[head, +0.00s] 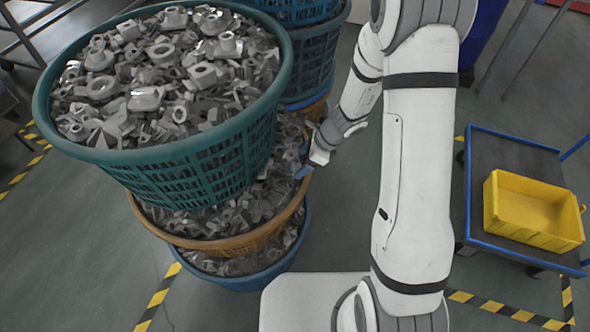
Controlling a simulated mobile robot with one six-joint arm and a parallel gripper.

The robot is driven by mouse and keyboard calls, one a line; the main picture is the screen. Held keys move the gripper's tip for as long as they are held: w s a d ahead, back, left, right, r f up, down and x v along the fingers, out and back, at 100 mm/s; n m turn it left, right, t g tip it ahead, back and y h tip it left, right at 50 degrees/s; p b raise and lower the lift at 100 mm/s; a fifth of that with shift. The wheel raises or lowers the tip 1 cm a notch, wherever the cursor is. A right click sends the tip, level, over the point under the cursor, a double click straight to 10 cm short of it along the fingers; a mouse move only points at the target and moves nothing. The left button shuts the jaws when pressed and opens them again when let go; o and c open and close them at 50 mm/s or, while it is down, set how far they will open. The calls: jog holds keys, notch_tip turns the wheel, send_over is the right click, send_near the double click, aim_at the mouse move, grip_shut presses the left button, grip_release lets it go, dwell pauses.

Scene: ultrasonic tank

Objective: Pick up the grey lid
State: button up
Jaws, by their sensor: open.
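I cannot make out a grey lid in the head view. The top basket is teal (200,168) and full of grey metal parts (165,75). I cannot tell whether the gripper touches the baskets.
Under the teal basket are an orange basket (232,243) and a blue basket (262,278), also with metal parts. More blue baskets (318,55) stand behind. A yellow bin (532,238) sits on a blue-edged cart (480,190) at right. Striped tape (157,300) marks the floor.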

aim_at(294, 167)
jog(key=x, duration=0.3)
jog(key=shift+w+a+f, duration=0.1)
jog(key=shift+a, duration=0.05)
jog(key=c, duration=1.1)
